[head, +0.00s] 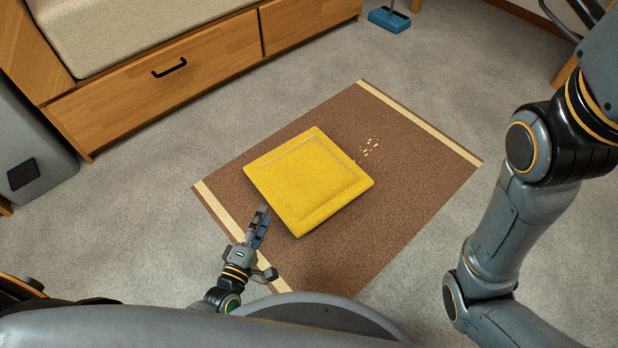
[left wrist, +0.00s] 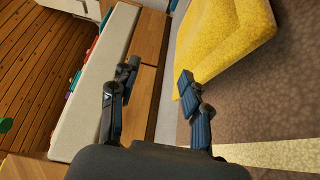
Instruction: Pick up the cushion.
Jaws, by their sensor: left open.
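The yellow square cushion (head: 308,180) lies on the brown rug (head: 410,165). My left gripper (head: 260,225) is beside the cushion's near left edge in the head view, apart from it as far as I can tell. In the left wrist view, the cushion (left wrist: 225,45) fills the upper right, beyond and to the right of the fingers. My left gripper (left wrist: 155,90) is open, with nothing between its two fingers. My right arm shows at the right of the head view, but its gripper is out of frame.
Pale crumbs (head: 370,147) lie on the rug just beyond the cushion. A wooden bench with a drawer (head: 165,75) and a pale seat stands at the back left. A blue dustpan-like object (head: 390,19) is at the far top. Grey carpet (head: 440,80) is clear around the rug.

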